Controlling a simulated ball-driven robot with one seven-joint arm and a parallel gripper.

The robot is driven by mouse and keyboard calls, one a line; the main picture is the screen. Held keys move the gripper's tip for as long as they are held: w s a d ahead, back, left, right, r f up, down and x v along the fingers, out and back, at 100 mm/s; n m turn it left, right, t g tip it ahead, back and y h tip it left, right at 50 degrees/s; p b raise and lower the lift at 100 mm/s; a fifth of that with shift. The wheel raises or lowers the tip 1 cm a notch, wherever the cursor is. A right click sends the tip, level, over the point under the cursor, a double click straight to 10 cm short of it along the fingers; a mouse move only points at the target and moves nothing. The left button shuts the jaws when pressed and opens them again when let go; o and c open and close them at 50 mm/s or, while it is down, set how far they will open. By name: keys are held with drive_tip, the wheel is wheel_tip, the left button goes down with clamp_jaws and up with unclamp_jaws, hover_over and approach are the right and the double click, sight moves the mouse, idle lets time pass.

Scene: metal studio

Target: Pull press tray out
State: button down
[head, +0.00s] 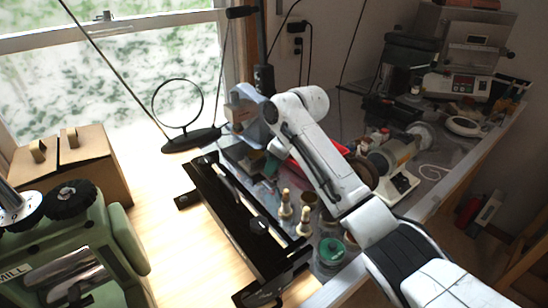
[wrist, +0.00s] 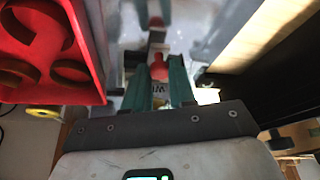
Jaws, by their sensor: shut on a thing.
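My gripper (wrist: 159,92) shows in the wrist view with its two teal fingers closed around a small red handle-like part (wrist: 158,71). A grey metal surface (wrist: 130,28) lies beyond it. I cannot tell for sure that the red part belongs to the press tray, and the tray's outline is not clear. In the head view, a grey-blue machine (head: 247,113), possibly the press, stands at the back of the bench, just left of my white arm. My arm hides most of the area around my gripper there.
A black rail frame (head: 238,218) runs along the bench's left edge. Small bottles and a green-lidded jar (head: 331,250) crowd the bench front.

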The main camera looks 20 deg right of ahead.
drive_tip(key=shift+s, duration=0.15)
drive_tip(key=c, duration=0.9)
unclamp_jaws()
drive_tip(key=shift+s+d, duration=0.1)
drive_tip(key=shift+s, duration=0.05)
drive_tip(key=shift+c, duration=0.2)
drive_tip(key=shift+r, duration=0.1)
drive_tip(key=shift+d+r, duration=0.1)
drive_tip(key=shift+r, duration=0.2)
drive_tip(key=v, duration=1)
drive_tip(key=shift+s, duration=0.1)
